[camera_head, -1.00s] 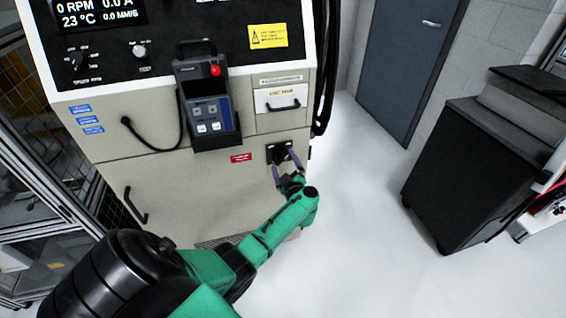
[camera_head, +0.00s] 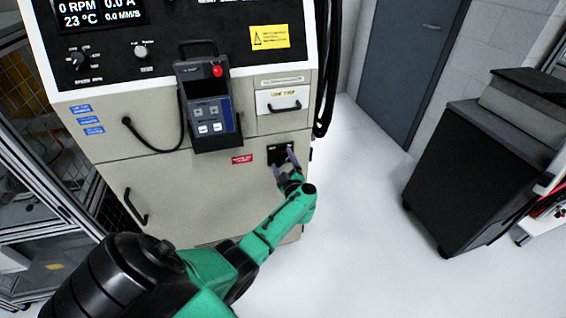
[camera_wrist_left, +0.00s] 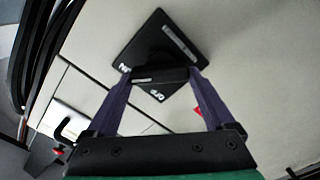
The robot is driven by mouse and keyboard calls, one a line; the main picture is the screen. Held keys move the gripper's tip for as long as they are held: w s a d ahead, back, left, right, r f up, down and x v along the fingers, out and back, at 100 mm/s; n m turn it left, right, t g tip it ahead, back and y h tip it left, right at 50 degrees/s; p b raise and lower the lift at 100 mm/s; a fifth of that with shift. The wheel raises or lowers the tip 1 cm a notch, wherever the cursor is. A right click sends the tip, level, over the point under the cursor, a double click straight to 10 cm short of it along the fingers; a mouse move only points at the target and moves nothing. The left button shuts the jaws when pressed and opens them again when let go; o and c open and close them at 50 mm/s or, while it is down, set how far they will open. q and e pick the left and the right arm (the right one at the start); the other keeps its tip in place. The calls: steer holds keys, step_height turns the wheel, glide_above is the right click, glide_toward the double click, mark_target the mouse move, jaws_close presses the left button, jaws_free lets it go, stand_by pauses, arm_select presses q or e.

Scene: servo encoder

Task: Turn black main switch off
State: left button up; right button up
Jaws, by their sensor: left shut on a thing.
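The black main switch (camera_head: 279,153) is on the lower right front of the beige cabinet, right of a small red label. In the left wrist view its square black plate (camera_wrist_left: 177,38) sits diamond-wise, with a black handle (camera_wrist_left: 160,82) standing out from it. White lettering shows on the plate and the handle, partly hidden. My left gripper (camera_head: 284,168) has its two purple fingers on either side of the handle and is shut on it; the left wrist view shows the fingertips (camera_wrist_left: 158,75) there too. My right gripper is not in view.
The cabinet (camera_head: 190,195) carries a handheld pendant (camera_head: 206,105), a drawer (camera_head: 283,98) with a black handle, and a door handle (camera_head: 136,206) lower left. Black cables (camera_head: 327,75) hang at its right edge. A black cart (camera_head: 465,175) stands right; the floor between is clear.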

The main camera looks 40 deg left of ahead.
arm_select(q)
steer(key=n, duration=0.3)
steer(key=shift+f+n+b, duration=0.25)
steer(key=shift+n+b, duration=0.15)
steer(key=n+b, duration=0.1)
steer(key=n, duration=0.3)
steer(key=shift+s+f+n+b, duration=0.1)
steer(key=shift+f+n+b, duration=0.05)
steer(key=shift+n+b, duration=0.15)
steer(key=n+b, duration=0.2)
steer(key=n, duration=0.2)
steer(key=shift+f+n, duration=0.15)
steer(key=shift+n, duration=0.15)
steer(key=shift+n+b, duration=0.95)
steer(key=shift+n, duration=1.15)
steer(key=o, duration=1.1)
